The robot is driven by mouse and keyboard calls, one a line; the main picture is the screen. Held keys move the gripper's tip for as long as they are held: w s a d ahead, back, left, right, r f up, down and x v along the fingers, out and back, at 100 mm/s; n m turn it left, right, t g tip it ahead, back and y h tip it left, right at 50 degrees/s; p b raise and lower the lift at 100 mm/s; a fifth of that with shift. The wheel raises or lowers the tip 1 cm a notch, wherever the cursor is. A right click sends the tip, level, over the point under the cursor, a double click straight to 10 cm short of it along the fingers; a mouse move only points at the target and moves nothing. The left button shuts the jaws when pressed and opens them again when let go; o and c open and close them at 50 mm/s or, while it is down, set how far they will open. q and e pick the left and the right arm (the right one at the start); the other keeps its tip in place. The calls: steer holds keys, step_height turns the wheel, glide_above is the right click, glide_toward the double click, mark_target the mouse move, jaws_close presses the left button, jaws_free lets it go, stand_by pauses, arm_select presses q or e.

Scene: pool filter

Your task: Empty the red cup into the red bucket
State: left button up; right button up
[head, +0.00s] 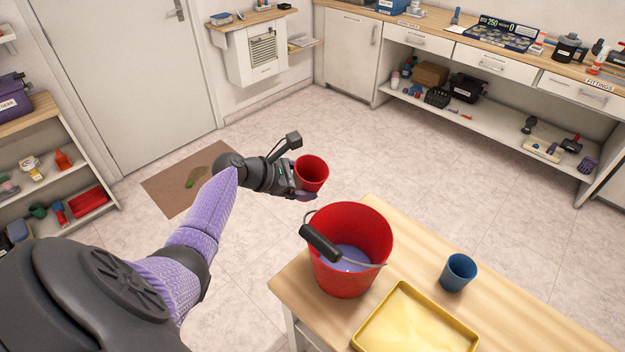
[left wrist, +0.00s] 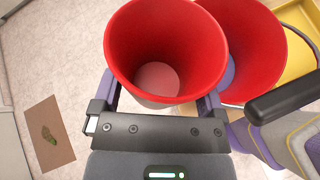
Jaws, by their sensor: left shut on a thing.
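The red cup (head: 312,172) is held upright by my left gripper (head: 304,188), beyond the far left corner of the table and above the floor. In the left wrist view the cup (left wrist: 165,45) fills the space between the two fingers, and its inside looks empty apart from a paler bottom. The red bucket (head: 350,225) stands on the table, nearer than the cup, with a bluish content at its bottom and its black-gripped handle leaning over the rim. The bucket (left wrist: 262,50) shows just right of the cup in the left wrist view. My right gripper is not in view.
A blue cup (head: 459,272) and a yellow tray (head: 397,342) are on the wooden table (head: 520,310) to the right of the bucket. A brown mat (head: 165,185) lies on the floor by the door. The floor around the table is clear.

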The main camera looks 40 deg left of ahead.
arm_select(q)
steer(key=f+h+b, duration=0.1)
steer(key=f+n+h+b, duration=0.1)
steer(key=b, duration=0.1)
steer(key=shift+a+f+n+t, duration=0.1)
steer(key=shift+a+n+t, duration=0.2)
steer(key=shift+a+t, duration=0.1)
steer(key=shift+r+p, duration=0.35)
steer(key=shift+r, duration=0.25)
steer(key=a+r+b, duration=0.2)
steer(key=a+r, duration=0.1)
steer(key=a, duration=0.3)
steer(key=shift+s+r, duration=0.25)
steer(key=shift+r, duration=0.15)
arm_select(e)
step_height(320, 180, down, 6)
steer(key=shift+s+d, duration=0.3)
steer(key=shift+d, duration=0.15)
